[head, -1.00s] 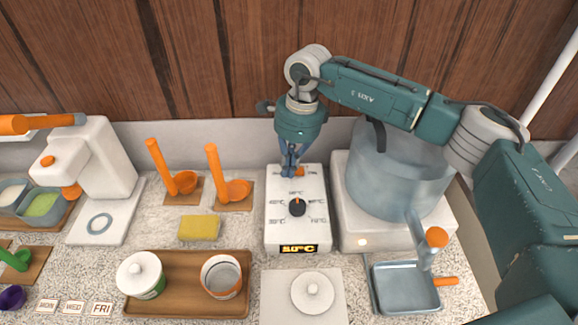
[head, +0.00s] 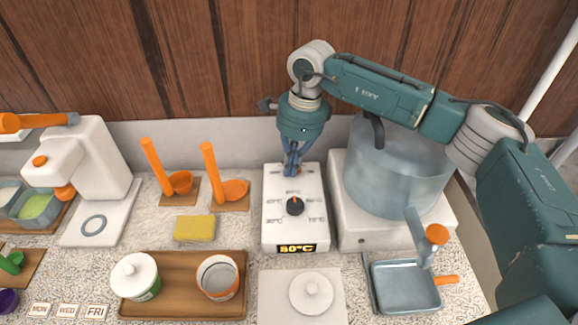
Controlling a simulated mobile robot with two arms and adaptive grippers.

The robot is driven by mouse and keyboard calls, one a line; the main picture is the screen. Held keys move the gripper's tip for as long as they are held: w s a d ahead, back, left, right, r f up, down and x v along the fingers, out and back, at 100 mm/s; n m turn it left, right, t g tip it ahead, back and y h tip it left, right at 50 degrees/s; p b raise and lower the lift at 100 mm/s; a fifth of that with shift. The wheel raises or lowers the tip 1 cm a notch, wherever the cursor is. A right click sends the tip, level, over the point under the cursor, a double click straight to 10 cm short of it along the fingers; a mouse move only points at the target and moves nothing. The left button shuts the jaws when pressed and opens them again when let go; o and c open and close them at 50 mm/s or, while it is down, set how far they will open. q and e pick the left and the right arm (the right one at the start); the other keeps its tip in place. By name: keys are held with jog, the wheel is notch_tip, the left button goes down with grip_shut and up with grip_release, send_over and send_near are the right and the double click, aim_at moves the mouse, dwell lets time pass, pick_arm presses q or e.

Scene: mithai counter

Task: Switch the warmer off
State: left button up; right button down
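The warmer has a white control box (head: 275,232) with a dark dial (head: 295,206), printed temperature marks and a lit display (head: 296,248) reading 50°C. Beside it is a white base (head: 400,236) under a big translucent pot (head: 396,175). A small indicator (head: 361,240) on the base front looks dark. My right gripper (head: 291,173) points down at the back end of the control box, its fingers together and empty. The fingers largely hide a small orange switch there, so its position and any contact cannot be told. My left gripper is not in view.
Left are a yellow sponge (head: 195,228), orange ladles (head: 235,190) and a wooden tray (head: 186,265) with two jars.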

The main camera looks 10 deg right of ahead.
jog(key=r, duration=0.1)
jog(key=r+p, duration=0.1)
jog(key=r, duration=0.1)
jog(key=r+p, duration=0.1)
jog(key=shift+a+r, duration=0.25)
jog(key=shift+r, duration=0.05)
notch_tip(320, 180, up, 9)
jog(key=a+b, duration=0.1)
jog(key=b, duration=0.2)
jog(key=shift+w+a+r, duration=0.15)
jog(key=shift+w+a, duration=0.05)
jog(key=shift+a, duration=0.05)
jog(key=shift+s, duration=0.1)
